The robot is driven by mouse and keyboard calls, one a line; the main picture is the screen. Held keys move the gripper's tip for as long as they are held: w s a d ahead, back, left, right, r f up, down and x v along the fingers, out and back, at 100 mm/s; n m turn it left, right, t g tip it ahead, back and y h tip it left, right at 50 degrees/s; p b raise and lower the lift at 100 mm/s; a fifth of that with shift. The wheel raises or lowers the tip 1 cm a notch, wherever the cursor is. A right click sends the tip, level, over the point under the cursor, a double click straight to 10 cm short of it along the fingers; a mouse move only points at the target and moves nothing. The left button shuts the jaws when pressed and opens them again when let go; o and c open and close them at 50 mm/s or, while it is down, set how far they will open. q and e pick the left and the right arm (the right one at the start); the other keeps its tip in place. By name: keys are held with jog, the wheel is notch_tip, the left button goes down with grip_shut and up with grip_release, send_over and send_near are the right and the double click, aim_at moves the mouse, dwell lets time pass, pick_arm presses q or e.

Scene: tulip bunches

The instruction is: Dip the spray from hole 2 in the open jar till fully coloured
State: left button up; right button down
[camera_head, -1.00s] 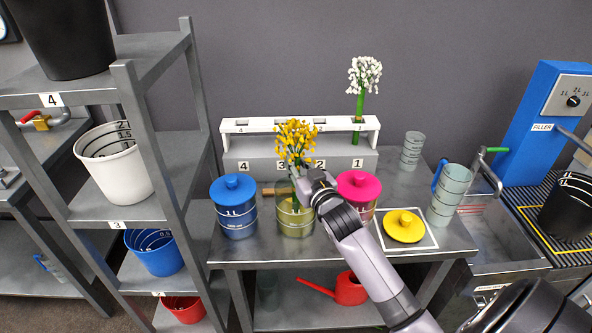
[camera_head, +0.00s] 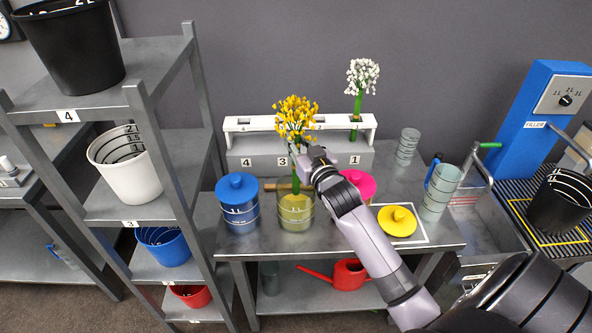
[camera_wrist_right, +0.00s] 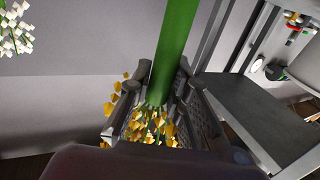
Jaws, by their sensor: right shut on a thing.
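My right gripper (camera_head: 303,165) is shut on the green stem (camera_head: 295,180) of a spray with yellow-orange flowers (camera_head: 296,117). The spray is upright, flowers uppermost, and its lower stem reaches down at the open jar (camera_head: 297,216) of yellowish liquid. I cannot tell whether the stem end is in the liquid. In the right wrist view the stem (camera_wrist_right: 177,40) runs between the fingers and yellow flowers (camera_wrist_right: 150,125) show beyond. The flowers look yellow all over. The rack (camera_head: 240,123) stands behind; a white spray (camera_head: 362,78) stands in hole 1. My left gripper is out of view.
A blue-lidded jar (camera_head: 238,205) stands left of the open jar, and a pink-lidded jar (camera_head: 359,183) is partly behind my right arm. A yellow lid (camera_head: 397,221) lies on a white-edged square.

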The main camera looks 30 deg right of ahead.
aim_at(301, 127)
jog(key=shift+r+p, duration=2.5)
jog(key=shift+r, duration=0.45)
